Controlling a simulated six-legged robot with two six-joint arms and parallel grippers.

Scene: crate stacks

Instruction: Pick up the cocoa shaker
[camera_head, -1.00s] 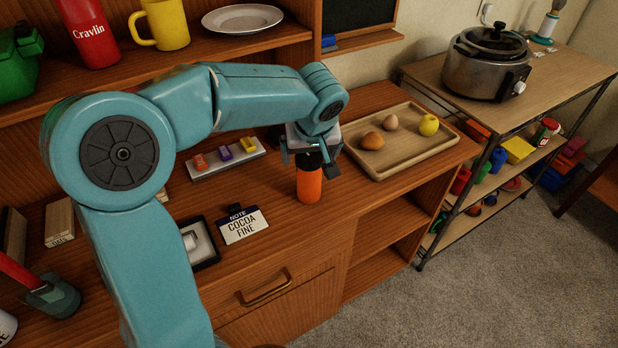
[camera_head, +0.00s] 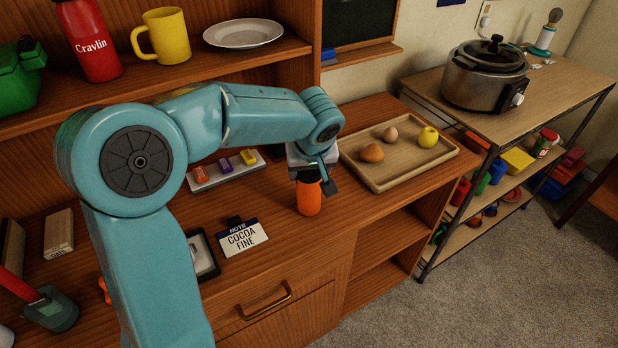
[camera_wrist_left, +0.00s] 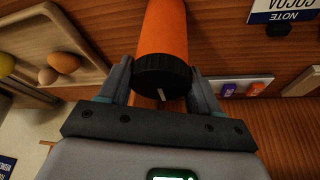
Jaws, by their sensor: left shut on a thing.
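The cocoa shaker (camera_head: 309,199) is an orange cylinder with a black lid, upright at the front of the wooden desk, right of the card reading "COCOA FINE" (camera_head: 243,238). My left gripper (camera_head: 311,180) comes down over its top and is shut on it. In the left wrist view, the two fingers (camera_wrist_left: 160,82) press on either side of the black lid (camera_wrist_left: 162,75), and the orange body (camera_wrist_left: 164,28) extends beyond. I see no clear gap under the shaker. My right gripper is not in view.
A wooden tray (camera_head: 379,182) with eggs and a yellow fruit lies right of the shaker. A grey strip with small coloured blocks (camera_head: 230,178) lies behind left. A black-framed tray (camera_head: 203,254) is left of the card. The upper shelf (camera_head: 215,70) holds a plate and mug.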

